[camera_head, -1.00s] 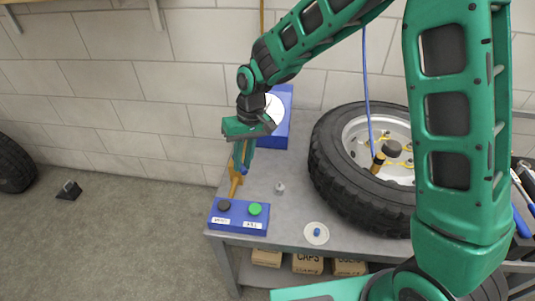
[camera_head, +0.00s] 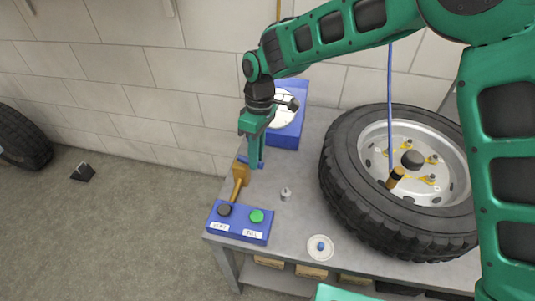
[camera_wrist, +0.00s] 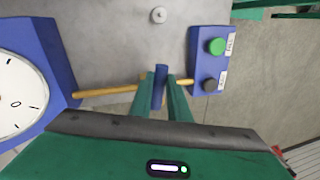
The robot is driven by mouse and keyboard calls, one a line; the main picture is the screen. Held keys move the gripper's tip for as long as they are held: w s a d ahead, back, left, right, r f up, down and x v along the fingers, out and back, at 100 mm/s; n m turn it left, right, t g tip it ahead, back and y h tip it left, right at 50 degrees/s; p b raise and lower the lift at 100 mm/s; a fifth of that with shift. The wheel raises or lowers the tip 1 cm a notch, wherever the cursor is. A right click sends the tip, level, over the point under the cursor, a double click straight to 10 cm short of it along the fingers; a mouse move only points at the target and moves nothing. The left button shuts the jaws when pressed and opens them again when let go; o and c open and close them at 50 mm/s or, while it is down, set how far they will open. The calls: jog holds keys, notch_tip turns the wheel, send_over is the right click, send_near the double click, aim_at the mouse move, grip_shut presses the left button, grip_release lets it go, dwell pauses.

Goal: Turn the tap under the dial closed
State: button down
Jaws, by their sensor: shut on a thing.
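The tap is a brass valve body (camera_head: 242,172) on a brass pipe between the dial box and the blue button box. Its blue handle (camera_wrist: 160,87) lies across the pipe in the wrist view. My gripper (camera_wrist: 160,82) is shut on this handle, one green finger on each side. In the head view my gripper (camera_head: 251,158) reaches down onto the tap and hides part of the handle. The white dial (camera_wrist: 16,97) on its blue box (camera_head: 291,131) stands behind the tap, partly hidden by my wrist in the head view.
The blue button box (camera_head: 240,222) has a black and a green button. A small grey knob (camera_head: 285,193) and a white dish (camera_head: 320,248) with a blue cap stand on the grey table (camera_head: 283,225). A large tyre (camera_head: 345,180) fills the right side.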

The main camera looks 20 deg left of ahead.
jog(key=shift+w+n, duration=0.5)
jog(key=shift+n, duration=0.6)
jog(key=shift+w, duration=0.15)
jog(key=c, duration=1.7)
grip_release()
jog(key=shift+o, duration=0.2)
notch_tip(320, 180, up, 10)
jog(key=w, duration=0.2)
jog(key=shift+r, duration=0.25)
jog(key=shift+w+a, duration=0.1)
